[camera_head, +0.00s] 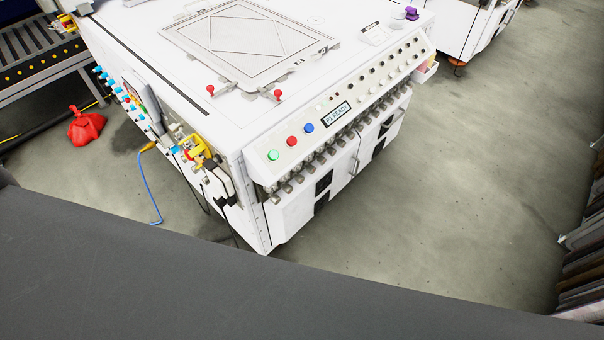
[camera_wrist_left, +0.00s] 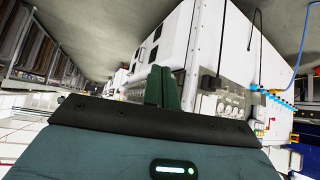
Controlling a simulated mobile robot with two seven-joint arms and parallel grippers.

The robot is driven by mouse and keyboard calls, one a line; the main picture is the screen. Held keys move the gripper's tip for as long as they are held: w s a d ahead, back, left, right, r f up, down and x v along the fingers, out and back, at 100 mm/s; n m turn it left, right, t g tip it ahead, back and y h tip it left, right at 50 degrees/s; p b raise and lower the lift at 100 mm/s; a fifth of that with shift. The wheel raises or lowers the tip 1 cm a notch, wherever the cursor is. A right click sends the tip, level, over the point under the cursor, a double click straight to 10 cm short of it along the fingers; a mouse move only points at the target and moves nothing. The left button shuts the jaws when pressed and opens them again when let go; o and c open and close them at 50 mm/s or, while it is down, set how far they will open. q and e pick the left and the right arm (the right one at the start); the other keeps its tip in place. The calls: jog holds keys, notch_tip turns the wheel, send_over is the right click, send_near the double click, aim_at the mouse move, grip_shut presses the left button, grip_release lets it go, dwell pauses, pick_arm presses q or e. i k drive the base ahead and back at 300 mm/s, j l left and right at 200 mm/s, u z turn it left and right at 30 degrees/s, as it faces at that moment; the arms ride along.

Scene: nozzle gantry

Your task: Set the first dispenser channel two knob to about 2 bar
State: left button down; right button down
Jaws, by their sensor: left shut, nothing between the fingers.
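A white machine (camera_head: 200,85) stands in the head view, with a sloped front panel (camera_head: 345,110). Rows of small dark knobs (camera_head: 391,70) sit on the right part of this panel. Their labels and settings are too small to read, so I cannot tell which is the channel two knob of the first dispenser. My left gripper (camera_wrist_left: 163,70) shows only in the left wrist view, its dark green fingers together and empty. Behind it is a white cabinet (camera_wrist_left: 205,40), with a group of round fittings (camera_wrist_left: 228,103) to the right. My right gripper is not in view.
Metal fittings stick out below the panel. Floor at right (camera_head: 470,190) is clear.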

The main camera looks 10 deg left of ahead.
aim_at(288, 187)
jog(key=l+u, duration=0.1)
jog(key=u, duration=0.3)
jog(key=i+l+u, duration=0.1)
jog(key=u, duration=0.3)
jog(key=l+u, duration=0.25)
jog(key=l, duration=0.2)
jog(key=i+l+u, duration=0.1)
jog(key=l+u, duration=0.15)
jog(key=l, duration=0.2)
jog(key=l+u, duration=0.2)
jog(key=l, duration=2)
